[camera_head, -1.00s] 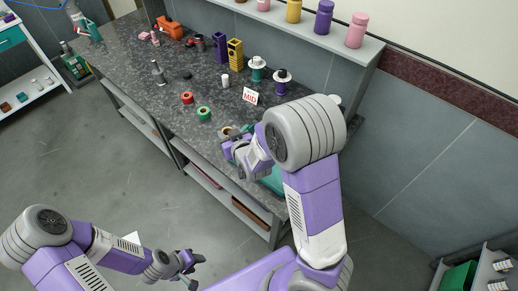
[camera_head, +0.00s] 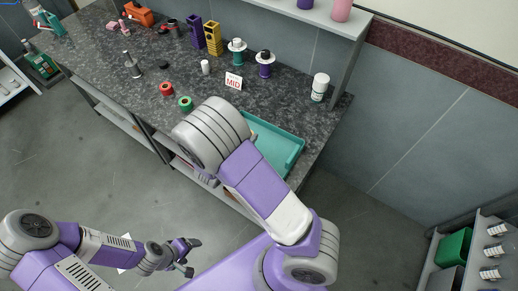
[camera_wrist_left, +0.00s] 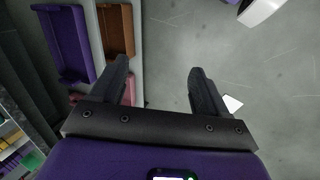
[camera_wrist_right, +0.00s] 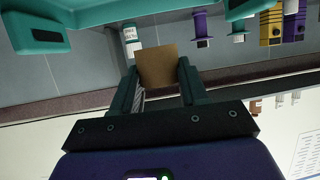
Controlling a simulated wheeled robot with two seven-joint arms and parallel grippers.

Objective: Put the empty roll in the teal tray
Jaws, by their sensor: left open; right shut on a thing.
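The teal tray (camera_head: 290,150) lies on the dark counter near its front right end, partly behind my right arm; its visible inside looks bare. My right gripper (camera_wrist_right: 157,72) is shut on a plain brown roll (camera_wrist_right: 158,66), which looks like the empty roll, in the right wrist view. In the head view my right arm hides that gripper and the roll. My left gripper (camera_head: 190,258) is open and empty, over the floor away from the counter; its spread fingers also show in the left wrist view (camera_wrist_left: 160,88).
A red roll (camera_head: 166,88) and a green roll (camera_head: 185,103) lie left of the tray. Counter right of the sign is clear.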

